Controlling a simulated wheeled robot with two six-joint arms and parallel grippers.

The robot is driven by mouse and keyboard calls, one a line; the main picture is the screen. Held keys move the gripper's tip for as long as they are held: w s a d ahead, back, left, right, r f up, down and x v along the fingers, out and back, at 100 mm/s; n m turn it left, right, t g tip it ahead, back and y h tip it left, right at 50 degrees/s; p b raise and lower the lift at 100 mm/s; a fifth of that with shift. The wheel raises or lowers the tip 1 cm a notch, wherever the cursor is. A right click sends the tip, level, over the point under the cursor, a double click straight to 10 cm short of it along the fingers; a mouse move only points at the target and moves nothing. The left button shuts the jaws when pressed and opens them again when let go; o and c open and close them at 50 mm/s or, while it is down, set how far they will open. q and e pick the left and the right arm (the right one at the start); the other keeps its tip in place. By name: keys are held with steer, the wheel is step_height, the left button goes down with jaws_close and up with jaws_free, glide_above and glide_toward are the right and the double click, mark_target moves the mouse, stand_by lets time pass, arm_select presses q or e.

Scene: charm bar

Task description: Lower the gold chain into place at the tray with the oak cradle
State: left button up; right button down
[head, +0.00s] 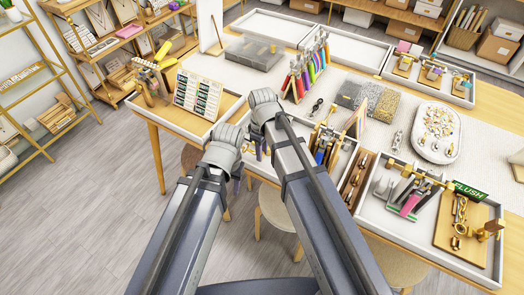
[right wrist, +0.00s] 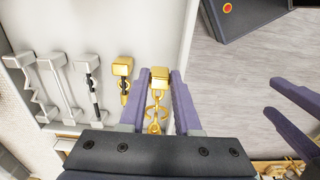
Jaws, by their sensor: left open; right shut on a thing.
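The gold chain (right wrist: 157,107) hangs from a gold block (right wrist: 159,76) between the purple fingers of my right gripper (right wrist: 160,92), which is shut on it above a white tray (right wrist: 145,40). In the head view the right gripper is mostly hidden by its own arm. My left gripper (head: 243,184) is open and appears empty, over the table's front edge; its purple fingers show at the right of the right wrist view (right wrist: 293,115). I cannot tell for sure which wooden piece is the oak cradle.
Several silver blocks with chains (right wrist: 50,63) and another gold block (right wrist: 123,66) lie left of the held chain. A tray with a wooden board (head: 443,235) stands at right; a card display (head: 198,95) stands at left.

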steer(key=shift+f+b, duration=1.3)
steer(key=shift+f, duration=0.05)
stand_by(2.3)
steer(key=c, duration=0.5)
jaws_free()
steer(key=shift+c, duration=0.2)
steer(key=shift+s, duration=0.15)
steer(key=shift+r, duration=0.1)
steer(key=shift+r+p, duration=0.45)
steer(key=shift+p, duration=0.15)
steer(key=shift+r+p, duration=0.75)
steer(key=shift+r, duration=0.05)
steer(key=shift+r+p, duration=1.7)
